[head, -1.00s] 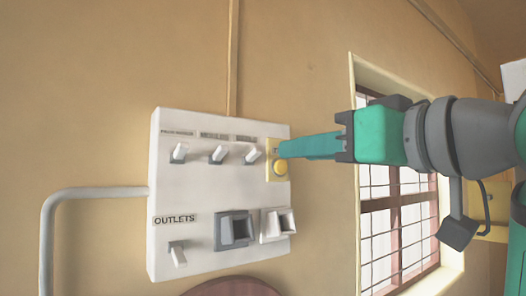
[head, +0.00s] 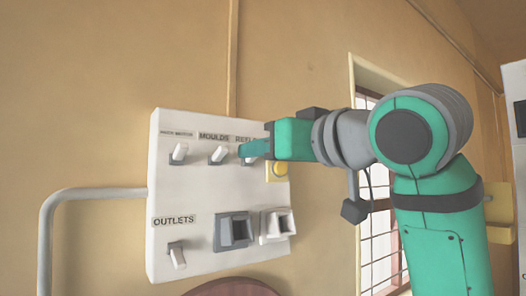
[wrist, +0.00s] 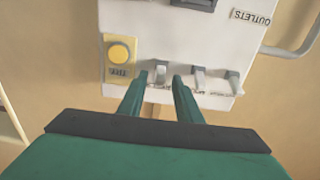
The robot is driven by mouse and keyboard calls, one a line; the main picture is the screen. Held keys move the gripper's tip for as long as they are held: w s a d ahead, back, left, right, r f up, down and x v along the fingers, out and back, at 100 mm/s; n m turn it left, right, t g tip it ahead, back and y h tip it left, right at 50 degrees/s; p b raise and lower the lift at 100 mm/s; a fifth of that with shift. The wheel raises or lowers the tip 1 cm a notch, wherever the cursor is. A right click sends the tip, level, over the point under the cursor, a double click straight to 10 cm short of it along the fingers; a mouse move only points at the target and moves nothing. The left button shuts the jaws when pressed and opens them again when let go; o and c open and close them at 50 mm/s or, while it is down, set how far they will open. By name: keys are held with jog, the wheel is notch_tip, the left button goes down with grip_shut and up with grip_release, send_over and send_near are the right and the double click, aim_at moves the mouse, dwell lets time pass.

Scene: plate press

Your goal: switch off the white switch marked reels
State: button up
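The white reels switch is the right one of the top-row switches on the white panel (head: 200,195). In the head view my gripper (head: 243,150) covers most of it and part of its label. In the wrist view the reels switch (wrist: 160,74) shows between my two fingertips (wrist: 159,80), which are open, one on each side. A gap shows around the lever; I cannot tell whether either finger touches it. The moulds switch (head: 219,154) and the press motor switch (head: 179,153) stand to its left.
A yellow plate with a round button (wrist: 120,52) is right beside the reels switch. Below are the outlets switch (head: 177,256) and two square sockets (head: 233,231). A grey pipe (head: 46,220) runs to the panel's left side. A barred window (head: 375,240) is at right.

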jog(key=shift+w+a, duration=0.1)
jog(key=shift+w, duration=0.1)
jog(key=shift+c, duration=0.3)
grip_shut()
jog(key=shift+s, duration=0.1)
